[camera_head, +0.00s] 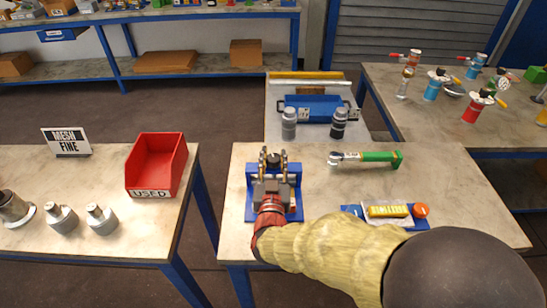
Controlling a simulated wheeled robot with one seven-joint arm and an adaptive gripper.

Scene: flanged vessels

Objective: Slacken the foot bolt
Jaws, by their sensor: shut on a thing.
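My gripper (271,180) is over the blue fixture (251,205) near the left end of the middle table. It is shut on a part at this fixture, but the fingers and wrist hide most of what is between them. Dark and brass-coloured parts (273,160) show just beyond the fingers. I cannot make out the foot bolt itself. A wrench with a green handle (379,158) lies on the same table, to the right of my gripper and apart from it.
A blue tray with a yellow item (388,211) and an orange knob (421,210) sits near my arm. A red bin marked USED (155,168) and grey flanged parts (101,219) are on the left table. Two grey-black cylinders (289,124) stand behind. The table's middle is clear.

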